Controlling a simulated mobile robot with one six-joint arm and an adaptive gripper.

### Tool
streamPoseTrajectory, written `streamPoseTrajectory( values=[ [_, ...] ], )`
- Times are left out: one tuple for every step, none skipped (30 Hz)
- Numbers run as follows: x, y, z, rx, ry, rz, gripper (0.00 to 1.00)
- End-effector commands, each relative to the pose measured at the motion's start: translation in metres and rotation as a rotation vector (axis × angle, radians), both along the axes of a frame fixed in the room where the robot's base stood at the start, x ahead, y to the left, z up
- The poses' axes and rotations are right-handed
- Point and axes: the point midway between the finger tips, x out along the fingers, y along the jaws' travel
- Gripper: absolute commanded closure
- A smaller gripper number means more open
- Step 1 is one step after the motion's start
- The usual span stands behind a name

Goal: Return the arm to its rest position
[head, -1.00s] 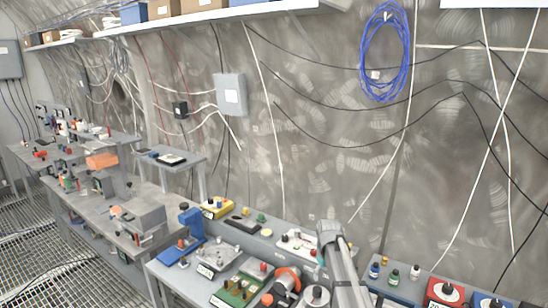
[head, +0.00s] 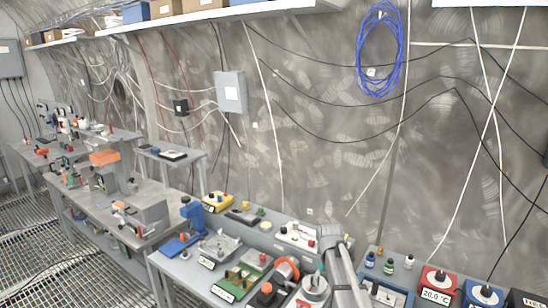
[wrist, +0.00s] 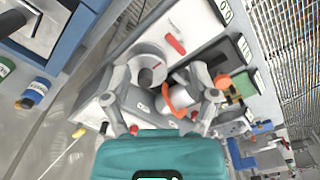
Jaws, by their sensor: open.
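My grey arm (head: 343,270) reaches down over the front bench at the lower middle of the head view. My gripper's fingers do not show clearly there. In the wrist view my gripper (wrist: 163,85) has its two grey fingers spread apart, above its teal body. Nothing is held between them. Beyond the fingers lie a round grey device (wrist: 148,62) and a grey cylinder with an orange ring (wrist: 178,98). They seem to rest on the bench, apart from the fingers; the exact gap cannot be told.
A red unit (head: 437,284) stands at right. A shelf (head: 215,14) runs above. Blue cable (head: 361,60) hangs on the wall. Grated floor (head: 45,255) lies left.

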Motion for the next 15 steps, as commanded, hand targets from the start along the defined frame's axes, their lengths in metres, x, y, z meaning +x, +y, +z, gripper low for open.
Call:
streamPoseTrajectory(
  values=[
    [-0.011,0.000,-0.006,0.000,0.000,-0.008,0.24],
    [-0.015,0.000,-0.008,0.000,0.000,-0.013,0.24],
    [-0.019,0.000,-0.010,0.000,0.000,-0.021,0.24],
    [-0.023,0.001,-0.011,0.000,0.000,-0.027,0.24],
    [-0.030,0.001,-0.015,0.000,0.001,-0.034,0.24],
    [-0.037,0.001,-0.018,0.000,0.000,-0.044,0.24],
    [-0.042,0.001,-0.020,0.000,0.000,-0.051,0.24],
    [-0.047,0.001,-0.023,0.000,0.001,-0.060,0.24],
    [-0.057,0.001,-0.027,0.000,0.001,-0.071,0.24],
    [-0.063,0.001,-0.030,0.000,0.001,-0.080,0.24],
    [-0.069,0.001,-0.033,0.000,0.001,-0.090,0.24],
    [-0.081,0.002,-0.039,0.000,0.001,-0.105,0.24],
    [-0.089,0.002,-0.042,0.000,0.001,-0.117,0.24],
    [-0.100,0.002,-0.048,0.000,0.001,-0.130,0.24],
    [-0.113,0.002,-0.053,0.000,0.001,-0.149,0.24]
  ],
)
